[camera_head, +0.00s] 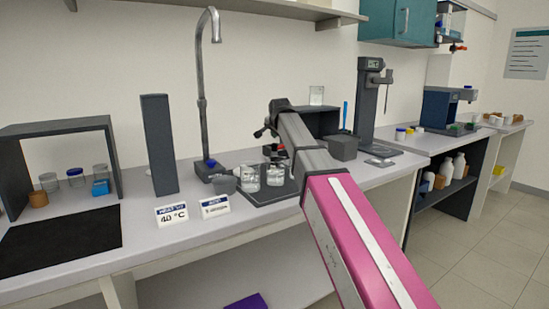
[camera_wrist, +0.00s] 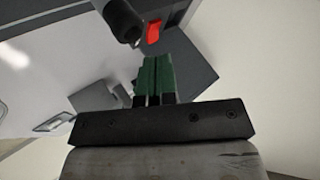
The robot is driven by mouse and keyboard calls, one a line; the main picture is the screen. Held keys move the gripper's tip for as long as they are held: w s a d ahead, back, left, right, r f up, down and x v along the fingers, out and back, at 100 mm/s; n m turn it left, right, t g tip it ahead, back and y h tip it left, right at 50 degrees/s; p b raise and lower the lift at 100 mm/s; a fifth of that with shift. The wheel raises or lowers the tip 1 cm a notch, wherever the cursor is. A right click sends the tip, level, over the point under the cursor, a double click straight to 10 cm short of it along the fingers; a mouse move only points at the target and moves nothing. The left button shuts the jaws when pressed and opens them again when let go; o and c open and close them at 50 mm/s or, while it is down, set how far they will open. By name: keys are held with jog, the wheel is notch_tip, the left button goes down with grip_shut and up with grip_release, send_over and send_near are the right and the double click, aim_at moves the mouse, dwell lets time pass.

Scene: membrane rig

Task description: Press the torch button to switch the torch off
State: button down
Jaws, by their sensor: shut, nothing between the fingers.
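In the wrist view, the green fingers of my gripper (camera_wrist: 158,78) are together and hold nothing. A black cylindrical thing (camera_wrist: 121,20), which looks like the torch, is at the top, just beyond and left of the fingertips. A small red piece (camera_wrist: 153,31) is beside it, ahead of the fingertips; it may be the button. I see a gap in the picture between the fingertips and the red piece, but cannot tell the depth. In the head view, my arm reaches over the bench and hides most of this spot. No torch light is clearly visible.
Glass beakers (camera_head: 249,179) stand on a dark mat beside my arm. A tall grey column (camera_head: 160,146), a tap (camera_head: 202,90) and two label cards (camera_head: 172,214) are to the left. A grey block (camera_head: 343,147) and a tall instrument (camera_head: 368,100) stand to the right.

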jog(key=shift+r, duration=0.1)
jog(key=shift+r, duration=2.9)
